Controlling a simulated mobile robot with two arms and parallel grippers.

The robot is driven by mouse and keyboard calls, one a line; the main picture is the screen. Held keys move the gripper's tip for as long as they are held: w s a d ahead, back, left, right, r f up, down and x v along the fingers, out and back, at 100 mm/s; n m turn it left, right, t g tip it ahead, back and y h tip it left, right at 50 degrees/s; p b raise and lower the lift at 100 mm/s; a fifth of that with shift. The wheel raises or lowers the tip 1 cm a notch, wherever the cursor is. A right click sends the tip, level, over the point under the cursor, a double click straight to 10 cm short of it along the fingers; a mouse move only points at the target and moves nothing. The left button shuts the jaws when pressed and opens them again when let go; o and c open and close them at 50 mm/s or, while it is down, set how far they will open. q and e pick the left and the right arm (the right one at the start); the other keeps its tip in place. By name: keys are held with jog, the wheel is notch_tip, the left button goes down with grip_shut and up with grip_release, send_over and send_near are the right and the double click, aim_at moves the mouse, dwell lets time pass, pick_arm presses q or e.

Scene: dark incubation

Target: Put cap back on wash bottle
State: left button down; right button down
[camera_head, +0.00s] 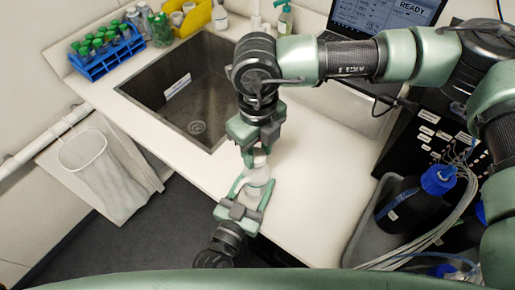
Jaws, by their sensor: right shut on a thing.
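A whitish wash bottle (257,177) stands upright at the front edge of the counter, partly hidden by both grippers. My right gripper (258,151) points down directly above the bottle and is shut on a small pale thing at the bottle's top, probably the cap. The gripper hides most of it, and I cannot tell whether it touches the bottle's neck. My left gripper (253,185) reaches in from below, its fingers spread on either side of the bottle. I cannot tell whether they press on it.
A sink (185,90) lies left of my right gripper. A blue rack (107,57) of green-capped tubes and a yellow bin (196,17) stand behind it. A laptop (385,22) is at the back. A blue-capped dark bottle (412,200) sits in a grey tray at right. The counter (310,175) right of the grippers is clear.

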jog(key=shift+f, duration=0.9)
jog(key=shift+f, duration=0.55)
